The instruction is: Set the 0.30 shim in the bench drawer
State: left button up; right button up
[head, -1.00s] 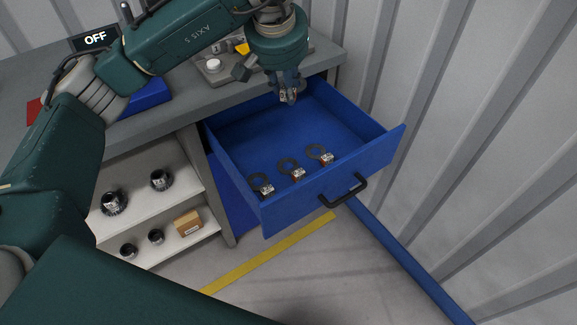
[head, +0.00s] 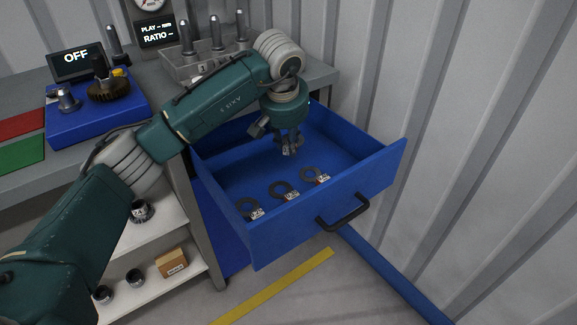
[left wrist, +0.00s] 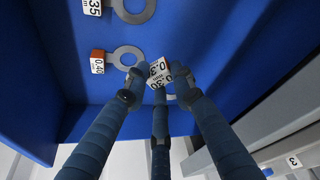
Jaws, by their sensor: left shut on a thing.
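My left gripper (head: 291,149) points down inside the open blue bench drawer (head: 355,213), behind a row of three ring shims. In the left wrist view its three fingers (left wrist: 160,85) are shut on the white tag of the 0.30 shim (left wrist: 157,78). Part of a grey ring shows behind the fingers; most of it is hidden. The drawer's shims are one at the left (head: 247,209), one in the middle (head: 283,191) and one at the right (head: 315,176). The wrist view shows tags reading 0.40 (left wrist: 97,62) and 0.35 (left wrist: 90,6). My right gripper is out of view.
The bench (head: 320,78) carries a blue fixture with a gear (head: 109,89), an OFF display (head: 76,58) and a rack of upright pins (head: 190,62). Shelves below hold dark cylinders and a cardboard box (head: 172,262). A ribbed wall (head: 490,130) stands close right.

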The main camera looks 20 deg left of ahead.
pick_arm(q)
notch_tip(320, 180, down, 7)
jog(key=shift+f+b, duration=0.1)
jog(key=shift+b, duration=0.2)
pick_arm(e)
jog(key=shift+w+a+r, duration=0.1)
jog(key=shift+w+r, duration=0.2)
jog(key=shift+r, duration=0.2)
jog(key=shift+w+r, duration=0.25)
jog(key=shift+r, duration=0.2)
pick_arm(q)
jog(key=o, duration=1.1)
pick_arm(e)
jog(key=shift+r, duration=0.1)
